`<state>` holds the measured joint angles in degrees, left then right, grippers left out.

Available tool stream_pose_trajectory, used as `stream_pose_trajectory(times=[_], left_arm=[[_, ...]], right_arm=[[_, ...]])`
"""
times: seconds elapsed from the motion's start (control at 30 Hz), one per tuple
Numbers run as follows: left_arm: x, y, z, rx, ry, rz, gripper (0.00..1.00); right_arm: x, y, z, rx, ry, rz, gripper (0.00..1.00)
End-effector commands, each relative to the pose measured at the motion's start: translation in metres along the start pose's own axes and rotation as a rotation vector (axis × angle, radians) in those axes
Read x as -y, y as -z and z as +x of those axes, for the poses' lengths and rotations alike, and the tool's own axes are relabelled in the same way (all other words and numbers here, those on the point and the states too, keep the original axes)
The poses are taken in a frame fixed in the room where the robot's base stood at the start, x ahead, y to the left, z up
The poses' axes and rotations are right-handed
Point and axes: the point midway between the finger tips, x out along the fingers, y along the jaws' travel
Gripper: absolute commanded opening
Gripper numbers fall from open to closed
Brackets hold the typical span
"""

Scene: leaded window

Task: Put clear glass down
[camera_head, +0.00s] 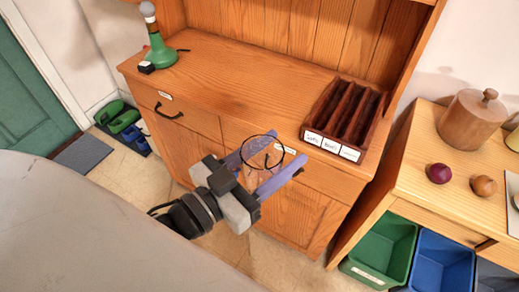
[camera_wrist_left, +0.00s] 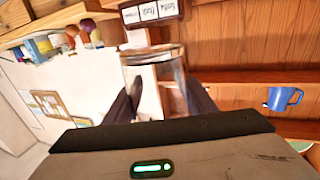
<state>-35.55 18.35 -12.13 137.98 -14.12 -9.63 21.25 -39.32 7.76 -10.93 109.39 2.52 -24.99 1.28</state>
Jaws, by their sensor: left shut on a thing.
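A clear glass (camera_head: 262,153) with a dark rim line is held between the purple-blue fingers of my left gripper (camera_head: 270,160). In the head view it appears in front of the drawer fronts of the wooden hutch (camera_head: 235,80), overlapping the front edge. The left wrist view shows the glass (camera_wrist_left: 153,72) between the two dark fingers of my left gripper (camera_wrist_left: 160,102), with its rim toward the top of the picture. The gripper is shut on it. The background shows through the glass, and its base is hard to make out. My right gripper is not in view.
A dark wooden divided tray (camera_head: 345,118) with white labels stands on the hutch's right side. A green lamp (camera_head: 160,52) stands at the left. The counter between is bare. A side table (camera_head: 446,192) carries a wooden canister (camera_head: 471,120). A blue mug (camera_wrist_left: 284,98) shows in the wrist view.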

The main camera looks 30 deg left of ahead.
Motion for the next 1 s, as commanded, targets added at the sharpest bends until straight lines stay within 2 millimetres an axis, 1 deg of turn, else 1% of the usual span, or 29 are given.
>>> stream_pose_trajectory(times=[0.3, 0.5, 0.7, 1.0], left_arm=[[-0.037, 0.013, 0.028, -0.003, -0.269, 0.011, 0.23], [-0.058, 0.019, 0.043, -0.005, -0.41, 0.008, 0.23], [-0.074, 0.025, 0.054, -0.006, -0.522, 0.005, 0.23], [-0.092, 0.03, 0.068, -0.004, -0.655, 0.005, 0.23]], right_arm=[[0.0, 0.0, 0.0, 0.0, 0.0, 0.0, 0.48], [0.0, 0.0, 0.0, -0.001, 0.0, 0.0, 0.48], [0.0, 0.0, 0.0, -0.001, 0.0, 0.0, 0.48], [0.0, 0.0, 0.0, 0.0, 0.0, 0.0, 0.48]])
